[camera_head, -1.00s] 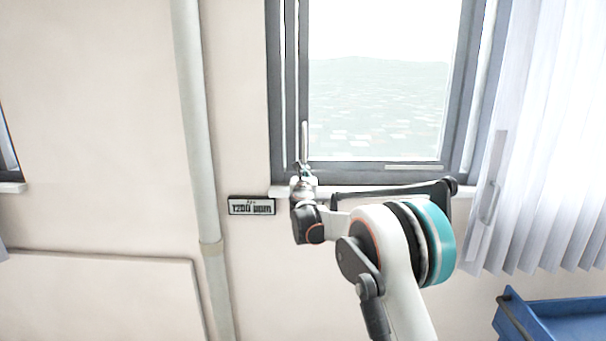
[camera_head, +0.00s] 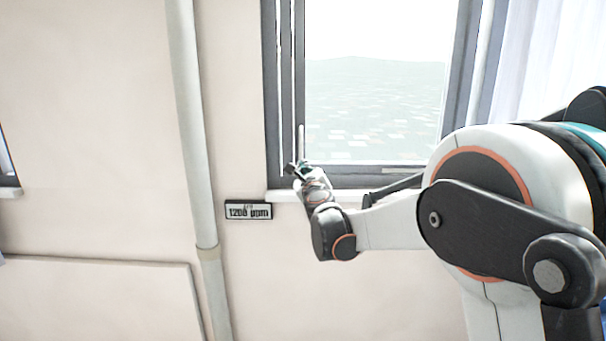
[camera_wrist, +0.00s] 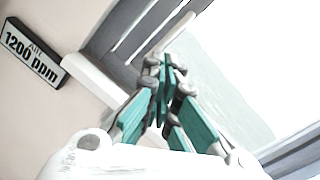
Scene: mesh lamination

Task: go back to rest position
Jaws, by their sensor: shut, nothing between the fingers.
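My gripper (camera_head: 297,168) is near the lower left corner of the window (camera_head: 375,95), in front of its frame and sill. In the wrist view my gripper (camera_wrist: 166,70) has its teal fingers together, with nothing between them. My arm reaches in from the right of the head view, bent, with its large white and black joint close to the camera. The upright window handle (camera_head: 301,142) is just above the fingertips in the head view. Whether the fingers touch the handle or the frame cannot be told.
A sign reading 1200 ppm (camera_head: 248,210) is on the wall, left of my gripper. A vertical pipe (camera_head: 193,130) runs down the wall further left. A white curtain (camera_head: 535,60) hangs at the right.

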